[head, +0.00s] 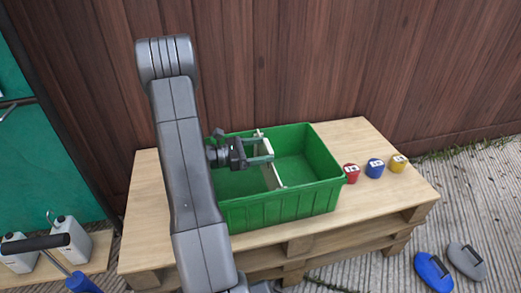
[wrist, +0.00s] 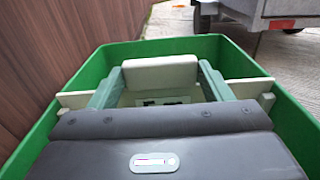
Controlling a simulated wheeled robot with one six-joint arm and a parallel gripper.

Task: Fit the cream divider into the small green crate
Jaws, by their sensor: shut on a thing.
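The small green crate (head: 285,203) stands open on a wooden pallet. The cream divider (head: 271,175) is upright across the middle of the crate, running from the back wall towards the front wall. My gripper (head: 266,148) is over the crate and shut on the divider's upper part. In the wrist view, the fingers (wrist: 160,82) sit on either side of the divider's raised middle (wrist: 160,72). The divider's ends show near both side walls of the crate (wrist: 40,130). Its lower edge is hidden, and I cannot tell whether it sits in slots or touches the floor.
Red (head: 351,173), blue (head: 375,168) and yellow (head: 398,163) labelled pots stand on the pallet (head: 150,230) right of the crate. A brown plank wall (head: 300,60) rises close behind. White canisters (head: 70,240) stand at the lower left, and blue and grey objects lie on the ground at lower right.

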